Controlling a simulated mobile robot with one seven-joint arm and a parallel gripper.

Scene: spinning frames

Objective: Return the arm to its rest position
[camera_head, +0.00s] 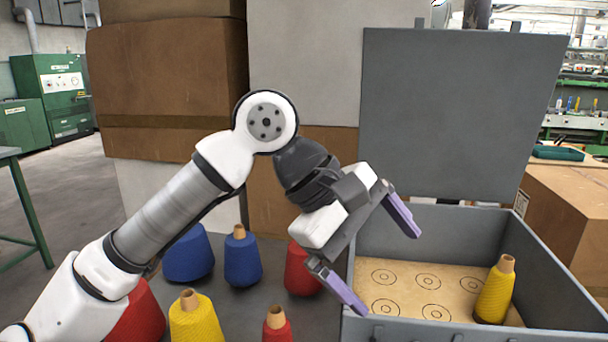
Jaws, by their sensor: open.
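My gripper (378,262) is open and empty, with its two purple fingers spread apart. It hangs in the air over the left side of a grey box (570,241), as seen in the picture. My arm (165,215) reaches in from the lower left, bends at a raised elbow and slopes down to the gripper. The gripper hides part of the box's left wall and its near left corner.
The box has an upright lid (460,115) and a floor with printed circles. A yellow cone (495,292) stands inside at the right. Outside, left, stand blue cones (243,258), red cones (301,272) and a yellow cone (196,318). Cardboard boxes (165,75) are stacked behind.

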